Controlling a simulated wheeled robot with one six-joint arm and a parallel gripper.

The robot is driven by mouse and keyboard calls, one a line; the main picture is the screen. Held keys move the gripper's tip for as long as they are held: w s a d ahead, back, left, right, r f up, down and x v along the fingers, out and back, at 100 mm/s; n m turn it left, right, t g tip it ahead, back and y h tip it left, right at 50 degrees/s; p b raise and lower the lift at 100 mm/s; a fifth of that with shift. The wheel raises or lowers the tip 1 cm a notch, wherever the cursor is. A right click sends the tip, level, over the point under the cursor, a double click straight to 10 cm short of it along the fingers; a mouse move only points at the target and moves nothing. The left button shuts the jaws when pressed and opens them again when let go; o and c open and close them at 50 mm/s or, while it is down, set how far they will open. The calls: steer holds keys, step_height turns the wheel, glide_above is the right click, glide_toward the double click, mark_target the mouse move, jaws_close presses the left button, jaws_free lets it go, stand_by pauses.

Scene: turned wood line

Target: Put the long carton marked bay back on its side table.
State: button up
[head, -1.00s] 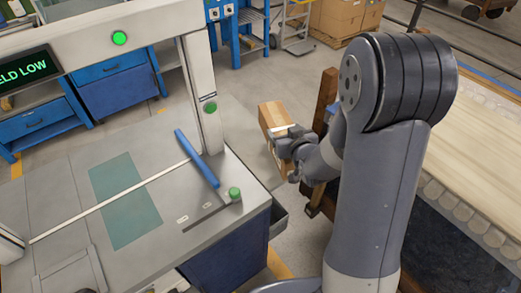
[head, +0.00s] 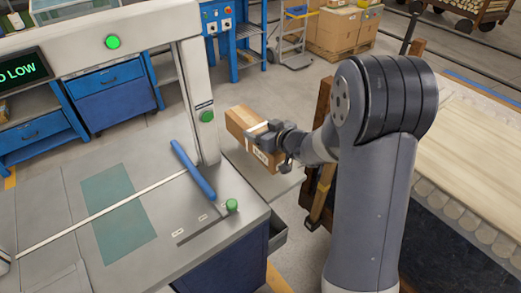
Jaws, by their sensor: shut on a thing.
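The long brown carton (head: 241,122) is in the head view, beyond the right post of the machine. A white label with dark lettering, too small to read, shows on its near side. My gripper (head: 264,138) is shut on the carton from the right and hides part of it. A pale grey flat surface (head: 287,184), which looks like a side table top, shows below and to the right of the carton, against the machine's far right side. I cannot tell whether the carton touches it or hangs above it.
The machine bench (head: 160,190) with a blue bar (head: 193,170) and green button (head: 231,205) stands at left. Its post (head: 200,100) is close left of the carton. A roller conveyor (head: 465,150) lies at right. Stacked boxes (head: 345,28) stand at the back.

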mark_target(285, 155)
steer(key=shift+f, duration=2.85)
steer(key=shift+f+b, duration=0.25)
steer(key=shift+b, duration=0.15)
steer(key=o, duration=1.5)
steer(key=shift+c, duration=0.2)
steer(key=shift+r, duration=0.2)
steer(key=v, duration=1.2)
